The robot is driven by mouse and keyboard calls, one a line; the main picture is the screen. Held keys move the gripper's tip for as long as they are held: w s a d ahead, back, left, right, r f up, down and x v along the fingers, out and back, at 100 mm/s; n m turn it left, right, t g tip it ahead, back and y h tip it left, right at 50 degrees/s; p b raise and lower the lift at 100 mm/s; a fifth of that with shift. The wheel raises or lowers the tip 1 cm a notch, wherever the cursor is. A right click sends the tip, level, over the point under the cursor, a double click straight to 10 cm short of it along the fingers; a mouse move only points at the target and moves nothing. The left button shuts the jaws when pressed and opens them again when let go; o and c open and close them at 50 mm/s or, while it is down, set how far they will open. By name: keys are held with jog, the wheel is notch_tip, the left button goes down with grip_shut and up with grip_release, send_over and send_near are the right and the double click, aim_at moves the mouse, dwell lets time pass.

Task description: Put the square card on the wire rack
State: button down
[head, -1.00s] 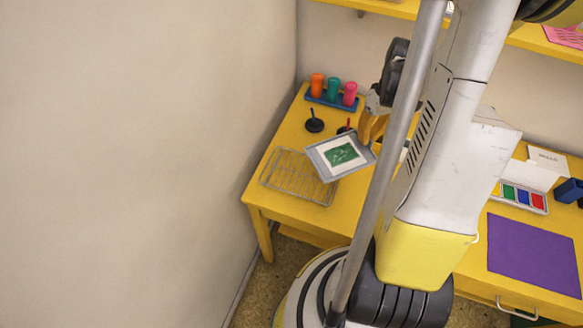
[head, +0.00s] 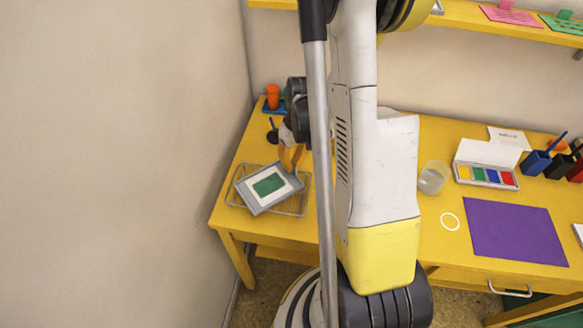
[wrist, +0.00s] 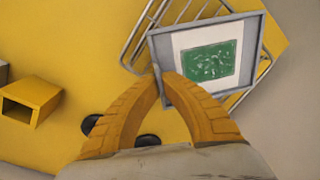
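The square card (head: 268,185), white with a green print, lies flat in a shallow grey tray (head: 248,199). It also shows in the wrist view (wrist: 208,63), inside the grey tray's rim (wrist: 256,45). My gripper (head: 291,160) has its orange fingers closed on the tray's near edge, and they meet there in the wrist view (wrist: 158,70). The wire rack (head: 301,203) lies on the yellow table under the tray, which hides most of it. The tray is tilted in the picture relative to the rack. I cannot tell whether it touches the rack.
An orange cup (head: 273,96) stands in the table's back left corner, with a dark-based stamp (head: 272,134) before it. To the right are a clear cup (head: 433,178), an ink palette (head: 487,176) and a purple mat (head: 515,228). The wall bounds the table's left.

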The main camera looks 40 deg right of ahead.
jog(key=shift+r, duration=0.1)
jog(key=c, duration=1.6)
grip_release()
jog(key=shift+r, duration=0.1)
notch_tip(320, 180, up, 11)
jog(key=d+p, duration=0.1)
jog(key=p, duration=0.4)
jog(key=s+a+r+t, duration=0.1)
jog(key=a+r+t, duration=0.1)
jog(key=a+r, duration=0.3)
jog(key=s+a+r+n+t+h, duration=0.1)
jog(key=s+a+r+t, duration=0.1)
jog(key=a+r, duration=0.4)
jog(key=s+a+r+t, duration=0.2)
jog(key=a+r, duration=0.3)
jog(key=a, duration=0.4)
jog(key=shift+s+a+r+t+h, duration=0.3)
jog(key=shift+r+t, duration=0.1)
jog(key=shift+t, duration=0.1)
